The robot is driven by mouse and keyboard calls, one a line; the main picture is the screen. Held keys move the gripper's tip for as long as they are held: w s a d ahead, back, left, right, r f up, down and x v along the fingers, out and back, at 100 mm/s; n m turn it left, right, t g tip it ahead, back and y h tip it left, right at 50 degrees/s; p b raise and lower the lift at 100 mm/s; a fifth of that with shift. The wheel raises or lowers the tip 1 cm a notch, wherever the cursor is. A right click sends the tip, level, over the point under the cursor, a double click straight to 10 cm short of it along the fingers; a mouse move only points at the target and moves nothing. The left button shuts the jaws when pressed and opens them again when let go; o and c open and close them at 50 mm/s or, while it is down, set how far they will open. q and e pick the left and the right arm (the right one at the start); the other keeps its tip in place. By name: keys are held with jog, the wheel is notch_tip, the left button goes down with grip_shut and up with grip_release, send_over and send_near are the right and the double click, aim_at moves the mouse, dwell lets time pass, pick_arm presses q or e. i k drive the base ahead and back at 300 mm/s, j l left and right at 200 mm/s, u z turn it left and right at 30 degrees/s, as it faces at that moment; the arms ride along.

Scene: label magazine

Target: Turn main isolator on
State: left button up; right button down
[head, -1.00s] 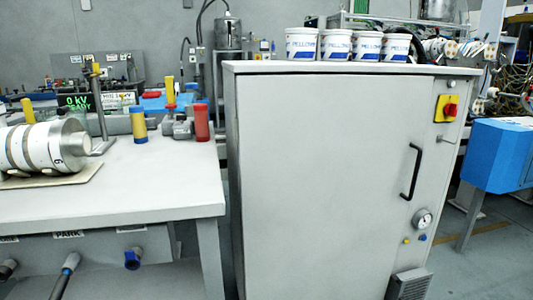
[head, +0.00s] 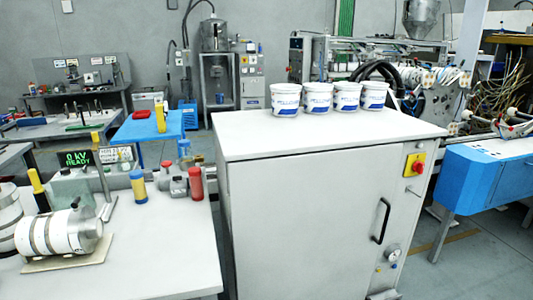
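The main isolator appears to be the red rotary knob on a yellow plate (head: 415,165), at the upper right of the grey cabinet's (head: 300,205) front. The knob is small here, and I cannot tell its position. A black bar handle (head: 381,220) and a round gauge (head: 393,256) sit below it on the same front. Neither of my grippers shows in the head view.
Several white tubs (head: 318,97) stand on the cabinet top. A white bench (head: 150,265) at left holds a striped cylinder (head: 60,233), and coloured bottles. A blue machine (head: 485,175) stands to the right, with floor between it and the cabinet.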

aim_at(418, 167)
jog(key=l+u, duration=0.1)
jog(key=l, duration=0.45)
jog(key=l+u, duration=0.15)
jog(key=l, duration=0.45)
jog(key=k+l+u, duration=0.1)
jog(key=l, duration=0.45)
jog(key=k+l+u, duration=0.1)
jog(key=l, duration=0.45)
jog(key=k+l+u, duration=0.1)
jog(key=l, duration=0.4)
jog(key=k+l+u, duration=0.15)
jog(key=l, duration=0.4)
jog(key=k+l+u, duration=0.1)
jog(key=l, duration=0.4)
jog(key=k+l+u, duration=0.1)
jog(key=k+l, duration=0.15)
jog(key=l, duration=0.25)
jog(key=i+l+u, duration=0.25)
jog(key=i+l, duration=0.25)
jog(key=l, duration=0.25)
jog(key=i+l+u, duration=0.15)
jog(key=l, duration=0.25)
jog(key=i+l+u, duration=0.15)
jog(key=i+l, duration=0.15)
jog(key=l, duration=0.1)
